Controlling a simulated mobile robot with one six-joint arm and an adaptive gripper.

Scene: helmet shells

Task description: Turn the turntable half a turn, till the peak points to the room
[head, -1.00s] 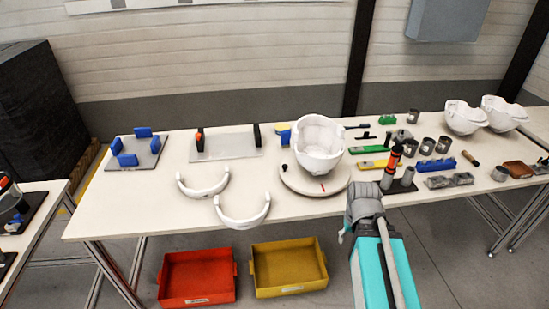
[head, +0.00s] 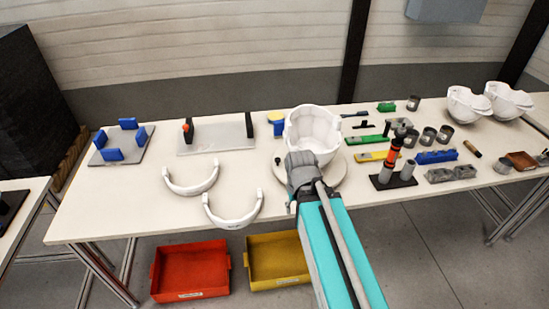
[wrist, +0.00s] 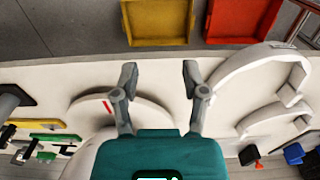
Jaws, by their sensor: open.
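The turntable (head: 340,175) is a pale round disc on the white table, with a white helmet shell (head: 314,128) standing on it. Which way the shell's peak points is unclear. A small black knob (head: 277,160) shows at the disc's left edge. In the wrist view the disc (wrist: 153,108) lies beyond my fingers, with a red mark (wrist: 107,106) on it left of them. My gripper (wrist: 160,82) is open and empty, near the disc's front edge; whether it touches cannot be told. In the head view my arm hides the disc's front.
Two white curved bands (head: 232,210) lie left of the turntable. A black stand with an orange-and-black tool (head: 393,160) stands close on the right. Red (head: 190,271) and yellow (head: 278,260) bins sit below the front edge. More shells (head: 468,104) stand at the far right.

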